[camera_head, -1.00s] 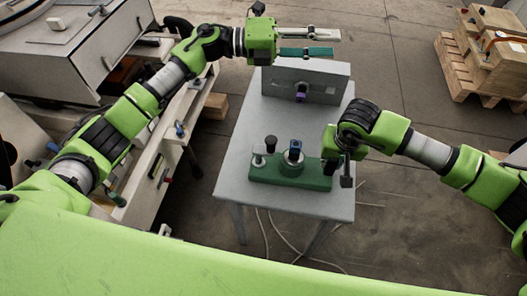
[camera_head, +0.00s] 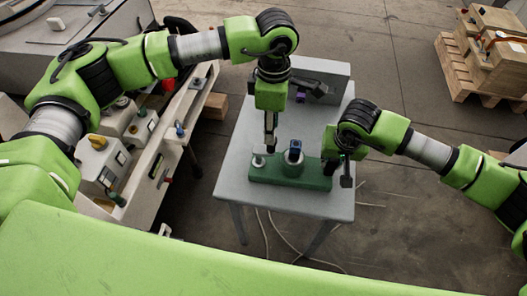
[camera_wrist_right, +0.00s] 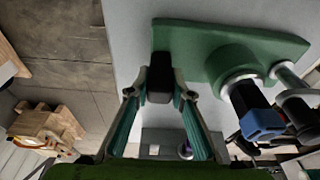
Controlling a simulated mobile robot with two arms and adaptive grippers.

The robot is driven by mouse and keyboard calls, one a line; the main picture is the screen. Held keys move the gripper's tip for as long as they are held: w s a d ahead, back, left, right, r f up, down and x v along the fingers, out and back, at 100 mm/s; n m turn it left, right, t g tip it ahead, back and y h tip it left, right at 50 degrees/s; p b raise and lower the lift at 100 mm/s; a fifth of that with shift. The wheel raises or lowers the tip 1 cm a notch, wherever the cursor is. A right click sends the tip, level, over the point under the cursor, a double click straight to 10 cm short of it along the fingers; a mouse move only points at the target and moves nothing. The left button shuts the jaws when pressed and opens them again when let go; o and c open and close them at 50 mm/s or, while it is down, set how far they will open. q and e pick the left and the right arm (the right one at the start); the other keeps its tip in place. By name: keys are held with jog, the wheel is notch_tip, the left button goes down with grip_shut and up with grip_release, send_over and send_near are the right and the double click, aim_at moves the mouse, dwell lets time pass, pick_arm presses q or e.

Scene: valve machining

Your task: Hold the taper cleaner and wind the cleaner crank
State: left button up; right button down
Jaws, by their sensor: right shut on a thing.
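The taper cleaner is a green base (camera_head: 290,178) on the grey table, with a round upright housing topped by a blue part (camera_head: 295,149). In the right wrist view the green base (camera_wrist_right: 230,45) and blue part (camera_wrist_right: 262,124) also show. My right gripper (camera_head: 331,166) is at the base's right end. It is shut on a black block there (camera_wrist_right: 159,86). My left gripper (camera_head: 270,145) points down over the crank's black handle at the base's left side and hides it. A silver post (camera_head: 258,163) stands beside it. Whether its fingers grip the handle is unclear.
The grey table (camera_head: 232,150) has bare room around the base. A grey upright box (camera_head: 325,73) with a purple part (camera_head: 300,97) stands at its back. A machine (camera_head: 130,140) is at the left; a pallet with boxes (camera_head: 485,60) stands at the far right.

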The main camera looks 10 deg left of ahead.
aim_at(264, 156)
pick_arm(q)
jog(key=shift+f, duration=3.6)
grip_shut()
